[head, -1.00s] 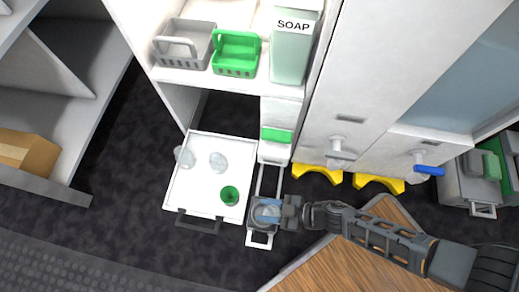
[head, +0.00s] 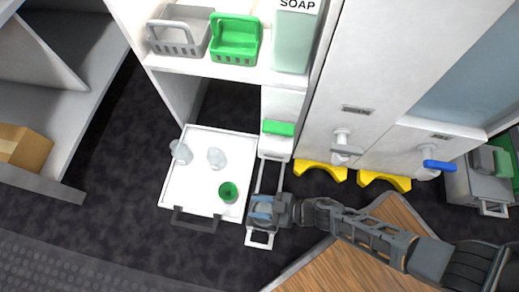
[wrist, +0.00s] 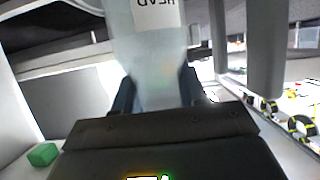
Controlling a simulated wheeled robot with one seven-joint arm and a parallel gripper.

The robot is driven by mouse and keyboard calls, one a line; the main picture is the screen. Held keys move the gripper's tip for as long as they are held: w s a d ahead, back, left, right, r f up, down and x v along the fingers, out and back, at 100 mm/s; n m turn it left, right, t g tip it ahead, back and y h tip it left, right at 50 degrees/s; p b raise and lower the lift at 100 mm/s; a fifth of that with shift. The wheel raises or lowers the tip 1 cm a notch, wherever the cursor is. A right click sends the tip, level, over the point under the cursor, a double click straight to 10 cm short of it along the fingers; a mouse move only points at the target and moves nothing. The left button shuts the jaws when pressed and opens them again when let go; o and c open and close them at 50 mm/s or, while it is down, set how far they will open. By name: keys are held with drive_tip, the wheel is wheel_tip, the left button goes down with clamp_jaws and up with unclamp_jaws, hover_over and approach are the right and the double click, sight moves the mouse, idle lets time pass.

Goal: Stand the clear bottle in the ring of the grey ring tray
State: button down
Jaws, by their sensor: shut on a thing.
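In the wrist view the clear bottle (wrist: 152,60) is a pale, see-through body with an upside-down white label. My gripper (wrist: 155,95) is shut on it, one dark finger on each side. In the head view my gripper (head: 262,212) is over the grey ring tray (head: 254,233), a narrow pulled-out slide with a white front handle. My gripper and the bottle hide most of the tray and its ring. I cannot tell whether the bottle's base is inside the ring or above it.
A white drawer (head: 181,200) stands open just left, holding two clear vessels (head: 216,158) (head: 181,152) and a green cup (head: 228,192). Yellow brackets (head: 320,172) and valves (head: 342,146) are on the right. A wooden surface (head: 350,255) lies under my arm. Dark floor is free in front.

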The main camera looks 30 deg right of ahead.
drive_tip(key=shift+f, duration=0.35)
drive_tip(key=c, duration=0.6)
unclamp_jaws()
drive_tip(key=shift+r, duration=0.55)
drive_tip(key=s+d+r+m+t+h+p, duration=0.1)
drive_tip(key=s+d+r+t+h+p, duration=0.1)
drive_tip(key=s+d+r, duration=0.55)
drive_tip(key=s+d+r+m+t+h+p, duration=0.15)
drive_tip(key=d+r, duration=0.25)
drive_tip(key=r, duration=0.6)
drive_tip(key=s+r+m+h, duration=0.2)
drive_tip(key=r, duration=0.7)
drive_tip(key=s+r+m+t+h, duration=0.1)
drive_tip(key=s+r+m+h, duration=0.1)
drive_tip(key=r, duration=0.6)
drive_tip(key=s+r+m+t+h, duration=0.1)
drive_tip(key=s+r+m+h, duration=0.1)
drive_tip(key=r, duration=0.7)
drive_tip(key=shift+a+r+m, duration=0.1)
drive_tip(key=shift+r+m, duration=0.15)
drive_tip(key=shift+r, duration=0.1)
